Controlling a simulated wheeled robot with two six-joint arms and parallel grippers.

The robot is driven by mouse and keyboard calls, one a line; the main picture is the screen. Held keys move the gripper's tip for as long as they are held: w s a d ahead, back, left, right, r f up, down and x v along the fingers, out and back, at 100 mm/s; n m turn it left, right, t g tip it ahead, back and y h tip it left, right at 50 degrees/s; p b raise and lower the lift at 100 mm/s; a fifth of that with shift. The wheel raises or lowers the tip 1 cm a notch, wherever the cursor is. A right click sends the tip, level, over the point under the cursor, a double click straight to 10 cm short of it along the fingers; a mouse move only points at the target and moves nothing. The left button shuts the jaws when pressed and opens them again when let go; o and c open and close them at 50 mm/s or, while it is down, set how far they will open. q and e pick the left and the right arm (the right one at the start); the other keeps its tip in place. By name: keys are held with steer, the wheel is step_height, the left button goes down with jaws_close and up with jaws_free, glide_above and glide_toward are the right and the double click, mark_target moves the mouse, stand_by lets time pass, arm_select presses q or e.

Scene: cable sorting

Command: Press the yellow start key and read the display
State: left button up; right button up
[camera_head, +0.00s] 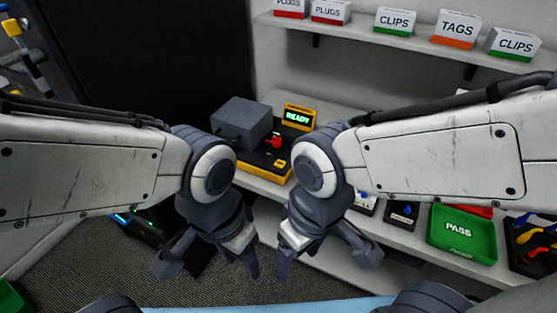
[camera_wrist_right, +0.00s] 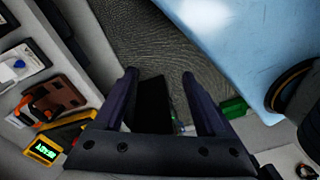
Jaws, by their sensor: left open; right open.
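The test device (camera_head: 265,160) stands on the back counter, a black and yellow base with a grey block on it. Its yellow-framed display (camera_head: 298,117) reads "READY" in green; in the right wrist view the display (camera_wrist_right: 43,151) is lit at the lower left. A red part (camera_head: 275,142) sits on the device. I cannot make out the yellow start key; my arms cover part of the base. My left gripper (camera_head: 212,262) is open and empty, in front of and below the device. My right gripper (camera_head: 325,258) is open and empty beside it; its fingers (camera_wrist_right: 160,75) point over the floor.
A green PASS tray (camera_head: 462,254) and a dark bin of coloured cables (camera_head: 535,240) are on the right. A shelf (camera_head: 400,40) above holds boxes labelled PLUGS, CLIPS and TAGS. A light blue surface (camera_head: 260,305) lies at the bottom edge.

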stand_by(0.3)
jaws_close()
stand_by(1.6)
